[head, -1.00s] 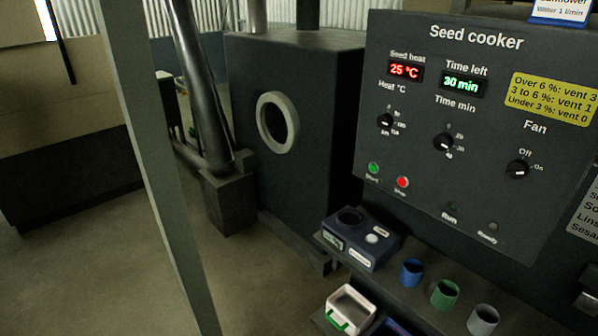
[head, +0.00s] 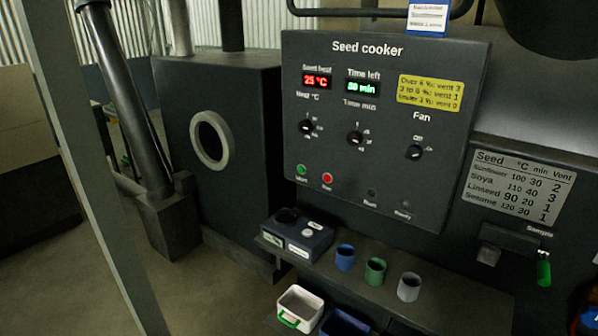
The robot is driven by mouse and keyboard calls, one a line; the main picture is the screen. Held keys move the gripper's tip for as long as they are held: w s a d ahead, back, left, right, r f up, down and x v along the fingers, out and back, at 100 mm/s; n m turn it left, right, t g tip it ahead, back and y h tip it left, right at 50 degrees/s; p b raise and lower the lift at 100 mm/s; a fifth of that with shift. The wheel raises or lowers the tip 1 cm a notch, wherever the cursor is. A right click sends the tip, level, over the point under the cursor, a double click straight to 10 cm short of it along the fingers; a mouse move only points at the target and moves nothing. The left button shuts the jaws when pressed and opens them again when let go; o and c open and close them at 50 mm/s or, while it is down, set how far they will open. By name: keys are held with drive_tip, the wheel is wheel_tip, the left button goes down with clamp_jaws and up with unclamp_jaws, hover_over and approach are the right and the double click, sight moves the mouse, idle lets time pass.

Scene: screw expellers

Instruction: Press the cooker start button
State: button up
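The seed cooker panel (head: 385,120) is a dark upright board in the middle of the head view. Its green start button (head: 302,170) is at the lower left, with a red button (head: 327,178) just right of it. The seed heat display (head: 317,81) reads 25 °C. The time left display (head: 363,87) is lit green; its blurred digits look like 30 or 80 min. The Run lamp (head: 371,193) and Ready lamp (head: 406,203) look dark. My gripper is not in view.
A shelf (head: 440,299) below the panel holds a blue meter box (head: 297,236), a blue cup (head: 345,257), a green cup (head: 375,271) and a grey cup (head: 409,286). A grey post (head: 85,170) stands at left. A green-handled sample lever (head: 543,269) is at right.

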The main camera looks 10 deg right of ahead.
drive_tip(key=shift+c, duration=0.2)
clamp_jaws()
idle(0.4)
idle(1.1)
